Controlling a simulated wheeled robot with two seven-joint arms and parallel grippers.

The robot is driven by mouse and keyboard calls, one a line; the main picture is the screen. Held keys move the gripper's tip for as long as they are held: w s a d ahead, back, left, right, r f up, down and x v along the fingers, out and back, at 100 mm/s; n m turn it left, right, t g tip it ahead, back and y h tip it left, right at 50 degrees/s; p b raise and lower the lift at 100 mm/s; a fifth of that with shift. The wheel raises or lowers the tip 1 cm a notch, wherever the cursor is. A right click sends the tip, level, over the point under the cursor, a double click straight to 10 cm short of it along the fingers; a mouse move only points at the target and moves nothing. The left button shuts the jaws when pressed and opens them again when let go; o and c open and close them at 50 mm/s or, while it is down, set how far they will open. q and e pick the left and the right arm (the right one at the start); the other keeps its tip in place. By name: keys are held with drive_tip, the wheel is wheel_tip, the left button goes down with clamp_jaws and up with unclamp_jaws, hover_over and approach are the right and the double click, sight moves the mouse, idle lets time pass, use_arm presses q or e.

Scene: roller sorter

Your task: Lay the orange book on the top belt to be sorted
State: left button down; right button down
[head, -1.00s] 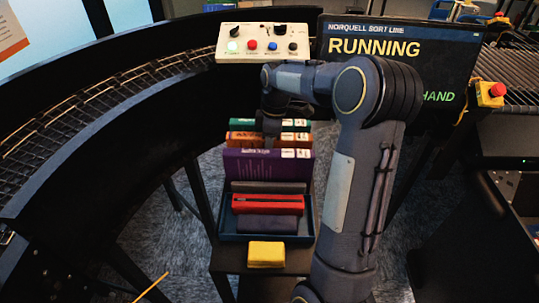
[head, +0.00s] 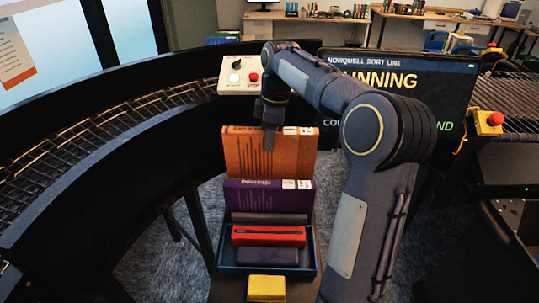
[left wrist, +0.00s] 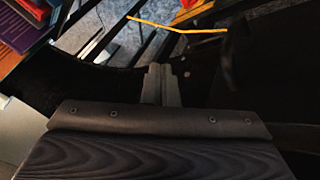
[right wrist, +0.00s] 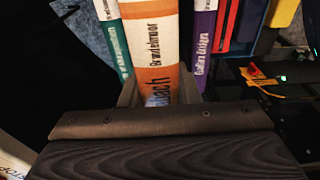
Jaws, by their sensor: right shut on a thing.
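The orange book (head: 268,158) stands upright in my right gripper (head: 269,138), raised above the other books. In the right wrist view the orange book (right wrist: 155,45) sits between the two fingers of my right gripper (right wrist: 160,92). A purple book (head: 267,196) stands just in front of it. A green book (right wrist: 114,40) shows beside it in the right wrist view and is hidden in the head view. My left gripper (left wrist: 161,85) shows only in the left wrist view, its fingers together with nothing between them. A curved roller belt (head: 110,118) runs along the left.
A blue tray (head: 228,268) holds a red item (head: 268,235) and dark ones; a yellow block (head: 266,287) lies in front. A control box (head: 238,86) and a screen (head: 395,85) reading RUNNING stand behind. Another roller belt (head: 507,75) and a red stop button (head: 495,118) are at right.

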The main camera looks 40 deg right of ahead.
drive_tip(key=shift+r, duration=2.95)
